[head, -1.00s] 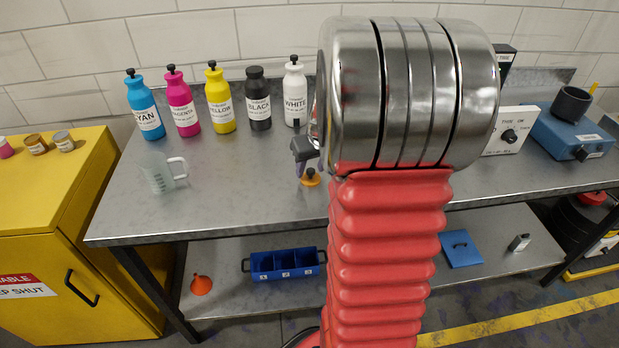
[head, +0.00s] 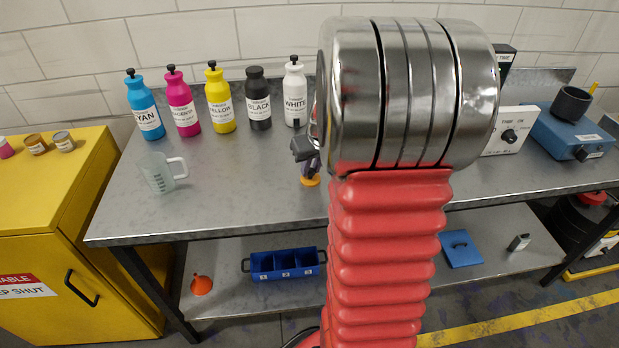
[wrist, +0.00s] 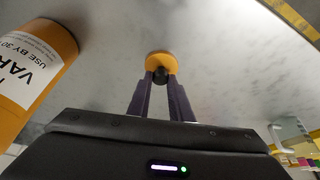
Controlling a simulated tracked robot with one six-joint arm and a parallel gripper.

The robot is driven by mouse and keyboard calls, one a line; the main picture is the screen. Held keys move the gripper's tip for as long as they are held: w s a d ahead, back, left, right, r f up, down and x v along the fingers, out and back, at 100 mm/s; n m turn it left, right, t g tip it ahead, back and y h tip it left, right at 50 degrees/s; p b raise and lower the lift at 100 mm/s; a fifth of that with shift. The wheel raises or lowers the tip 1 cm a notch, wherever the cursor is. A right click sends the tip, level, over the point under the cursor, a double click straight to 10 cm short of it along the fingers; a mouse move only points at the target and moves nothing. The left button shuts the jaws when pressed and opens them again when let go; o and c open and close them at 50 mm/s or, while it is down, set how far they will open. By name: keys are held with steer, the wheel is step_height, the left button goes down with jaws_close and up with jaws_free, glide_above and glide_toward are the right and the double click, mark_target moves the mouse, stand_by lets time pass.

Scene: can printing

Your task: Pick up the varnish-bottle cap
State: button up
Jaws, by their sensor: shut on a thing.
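The varnish-bottle cap is an orange disc with a black knob. In the wrist view the cap (wrist: 159,62) sits at the tips of my gripper (wrist: 161,78), whose two fingers are shut on its black knob. In the head view the orange cap (head: 310,181) is at the lower end of my gripper (head: 309,170), at the bench top; I cannot tell whether it still touches the bench. The orange varnish bottle (wrist: 42,62) is at the left of the wrist view, apart from the fingers. In the head view my arm hides the bottle.
Ink bottles (head: 220,104) stand in a row at the back of the bench (head: 235,195). A clear measuring jug (head: 160,176) stands at left. A blue machine (head: 562,135) and a control box (head: 510,131) are at right. Bench space between jug and gripper is clear.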

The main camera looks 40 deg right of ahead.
mark_target(311, 172)
jaws_close()
steer(key=shift+r, duration=0.1)
step_height(311, 172, up, 10)
stand_by(0.4)
steer(key=shift+s, duration=0.1)
stand_by(0.5)
